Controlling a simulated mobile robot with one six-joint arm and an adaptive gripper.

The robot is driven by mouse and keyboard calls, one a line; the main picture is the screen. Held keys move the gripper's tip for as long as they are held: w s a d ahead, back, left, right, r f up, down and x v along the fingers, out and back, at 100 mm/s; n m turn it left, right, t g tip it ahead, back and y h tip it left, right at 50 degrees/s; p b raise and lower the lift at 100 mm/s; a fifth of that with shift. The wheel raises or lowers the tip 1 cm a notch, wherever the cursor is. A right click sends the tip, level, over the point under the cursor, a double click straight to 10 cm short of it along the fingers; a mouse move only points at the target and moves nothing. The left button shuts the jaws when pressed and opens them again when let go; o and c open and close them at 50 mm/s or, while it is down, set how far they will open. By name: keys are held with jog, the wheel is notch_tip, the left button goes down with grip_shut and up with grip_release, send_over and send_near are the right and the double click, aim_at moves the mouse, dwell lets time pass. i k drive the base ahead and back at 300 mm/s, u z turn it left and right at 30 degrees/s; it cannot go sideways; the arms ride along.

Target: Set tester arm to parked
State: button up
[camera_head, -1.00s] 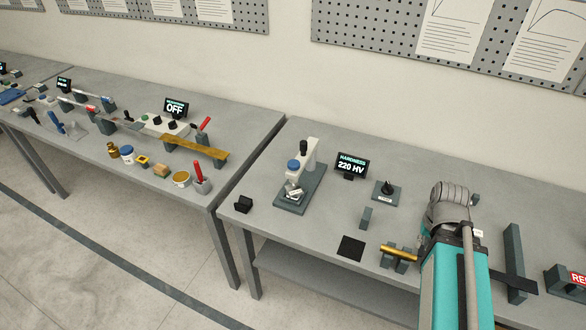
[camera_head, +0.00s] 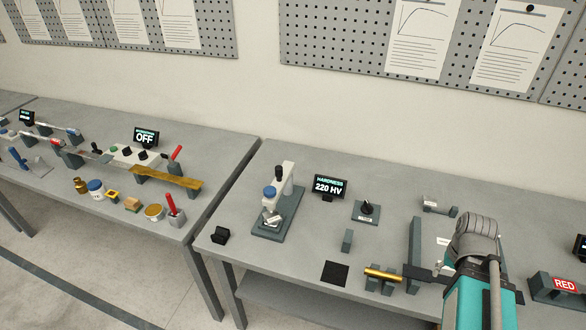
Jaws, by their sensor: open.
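The hardness tester (camera_head: 290,200) stands on the right-hand bench, with a grey base, pale column, dark top knob and blue round part. A small pale piece lies at its foot. Which part of it is the tester arm, and its setting, I cannot tell. Its display (camera_head: 330,187) reads "HARDNESS 220 HV". A dark rotary knob on a labelled plate (camera_head: 367,210) sits right of the display; its label is too small to read. My teal and grey arm reaches over the bench at lower right.
A brass cylinder on a stand (camera_head: 382,273), black square (camera_head: 335,273), small grey block (camera_head: 347,240) and black holder (camera_head: 220,235) lie around the tester. A grey rail (camera_head: 414,250) stands beside my arm. A "RED" sign (camera_head: 565,285) is far right. The left bench (camera_head: 105,215) is crowded.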

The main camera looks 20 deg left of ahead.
aim_at(279, 179)
jog(key=z, duration=0.45)
jog(key=k, duration=1.15)
jog(key=u, duration=1.3)
jog(key=i, duration=0.5)
jog(key=u, duration=0.05)
